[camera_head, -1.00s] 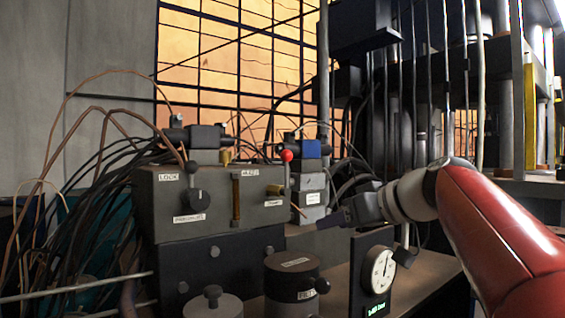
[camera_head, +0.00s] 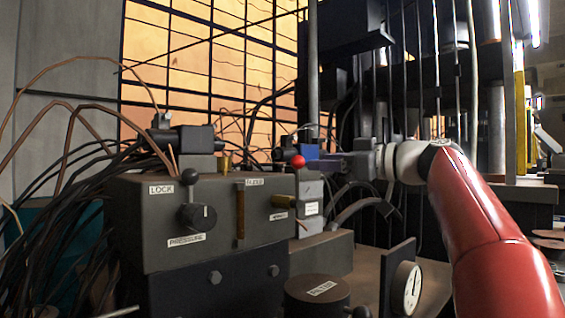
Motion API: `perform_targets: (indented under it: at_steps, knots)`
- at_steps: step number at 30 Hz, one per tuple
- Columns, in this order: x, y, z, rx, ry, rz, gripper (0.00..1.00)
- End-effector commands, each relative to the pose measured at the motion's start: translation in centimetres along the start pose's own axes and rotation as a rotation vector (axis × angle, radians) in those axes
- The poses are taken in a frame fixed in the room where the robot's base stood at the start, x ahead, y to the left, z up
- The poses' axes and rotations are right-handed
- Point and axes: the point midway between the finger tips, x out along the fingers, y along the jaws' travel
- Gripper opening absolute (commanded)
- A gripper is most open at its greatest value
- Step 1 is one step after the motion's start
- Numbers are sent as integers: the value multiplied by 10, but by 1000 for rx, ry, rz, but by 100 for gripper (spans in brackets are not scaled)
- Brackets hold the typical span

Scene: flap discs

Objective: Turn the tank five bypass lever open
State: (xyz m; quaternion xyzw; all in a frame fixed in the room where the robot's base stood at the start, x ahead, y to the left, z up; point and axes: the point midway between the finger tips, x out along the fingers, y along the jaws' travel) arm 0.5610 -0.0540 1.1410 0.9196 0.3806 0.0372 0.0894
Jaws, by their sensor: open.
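A lever with a red ball knob (camera_head: 298,161) stands upright at the right end of the grey control box (camera_head: 140,230). No label naming tank five is readable, so I cannot tell whether this is the bypass lever. My gripper (camera_head: 318,168) is open, reaching left at about the height of the red knob. Its dark fingers appear just right of the knob, in front of or beside a blue-topped block (camera_head: 311,152). Contact with the knob cannot be made out.
A dark cylinder (camera_head: 317,291) and a round dial gauge (camera_head: 406,288) stand in front of the box. Black cables (camera_head: 70,200) crowd the left. Thick grey hoses (camera_head: 355,208) lie below my gripper. A barred orange window (camera_head: 220,75) is behind.

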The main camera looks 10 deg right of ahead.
Motion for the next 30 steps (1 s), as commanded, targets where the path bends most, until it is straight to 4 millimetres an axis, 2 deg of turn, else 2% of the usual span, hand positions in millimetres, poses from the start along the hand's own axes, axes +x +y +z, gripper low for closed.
perform_targets:
  at_steps: [12,18,25,30]
  knots:
    - [62,-1,-2,2,0,-4,48]
    - [74,0,0,1,-2,-1,48]
    - [74,0,1,1,-1,0,48]
    - [74,0,0,1,-1,0,26]
